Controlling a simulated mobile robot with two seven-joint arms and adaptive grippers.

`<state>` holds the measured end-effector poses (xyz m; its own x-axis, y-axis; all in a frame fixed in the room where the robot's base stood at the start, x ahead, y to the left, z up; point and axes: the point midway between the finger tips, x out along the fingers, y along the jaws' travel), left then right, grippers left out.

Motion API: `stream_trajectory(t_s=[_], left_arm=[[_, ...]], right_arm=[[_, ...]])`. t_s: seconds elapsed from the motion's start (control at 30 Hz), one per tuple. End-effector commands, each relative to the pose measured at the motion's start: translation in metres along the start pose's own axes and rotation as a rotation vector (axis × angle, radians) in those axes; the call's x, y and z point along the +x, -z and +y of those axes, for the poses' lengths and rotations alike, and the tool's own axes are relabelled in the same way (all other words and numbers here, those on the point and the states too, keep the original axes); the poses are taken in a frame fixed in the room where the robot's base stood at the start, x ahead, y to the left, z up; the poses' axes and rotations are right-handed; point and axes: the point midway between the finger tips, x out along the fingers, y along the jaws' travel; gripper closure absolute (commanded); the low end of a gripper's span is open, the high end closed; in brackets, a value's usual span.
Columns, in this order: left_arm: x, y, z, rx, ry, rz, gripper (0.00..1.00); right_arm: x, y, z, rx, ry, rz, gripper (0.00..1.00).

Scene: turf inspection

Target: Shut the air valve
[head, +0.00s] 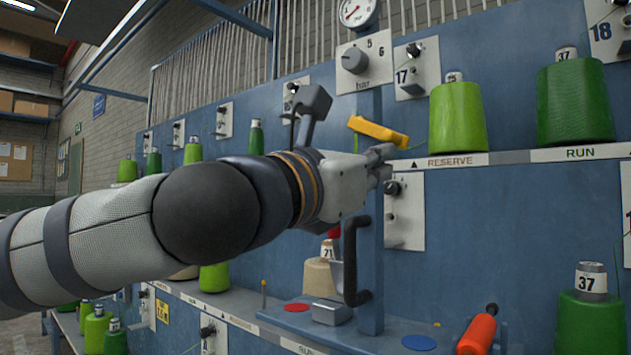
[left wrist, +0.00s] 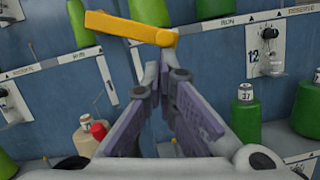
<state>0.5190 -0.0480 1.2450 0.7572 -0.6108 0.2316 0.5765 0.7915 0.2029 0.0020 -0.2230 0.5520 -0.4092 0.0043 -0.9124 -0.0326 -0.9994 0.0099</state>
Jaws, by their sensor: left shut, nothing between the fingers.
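The air valve's yellow lever (head: 378,131) is on the blue post below the regulator knob (head: 355,59). It lies nearly crosswise, sloping slightly down to the right in the head view. My left gripper (head: 384,163) is just below the lever, its fingers shut and empty. In the left wrist view the lever (left wrist: 130,28) lies across the top, beyond the fingertips (left wrist: 160,82). I cannot tell whether the fingertips touch it. The valve body is mostly hidden behind my gripper. My right gripper is not in view.
A pressure gauge (head: 356,11) is above the knob. Green yarn cones (head: 458,118) stand on the shelf at right. A black handle (head: 352,262) is below my gripper, beside a beige cone (head: 319,277). An orange-handled object (head: 478,335) is at the lower right.

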Motion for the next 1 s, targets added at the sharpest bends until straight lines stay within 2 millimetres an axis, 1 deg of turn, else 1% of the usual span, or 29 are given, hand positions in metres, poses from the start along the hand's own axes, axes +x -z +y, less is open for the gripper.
stream_trajectory(t_s=[0.2,0.4,0.63,1.0], left_arm=[[0.003,-0.014,-0.009,-0.167,-0.040,-0.003,1.00],[0.005,-0.023,-0.012,-0.277,-0.069,-0.003,1.00],[0.006,-0.030,-0.015,-0.272,-0.067,-0.004,1.00],[0.007,-0.031,-0.015,-0.271,-0.067,-0.002,1.00]], right_arm=[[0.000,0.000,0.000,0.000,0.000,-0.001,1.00],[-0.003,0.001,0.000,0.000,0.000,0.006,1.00],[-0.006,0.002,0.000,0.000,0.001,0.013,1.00],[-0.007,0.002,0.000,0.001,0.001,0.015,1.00]])
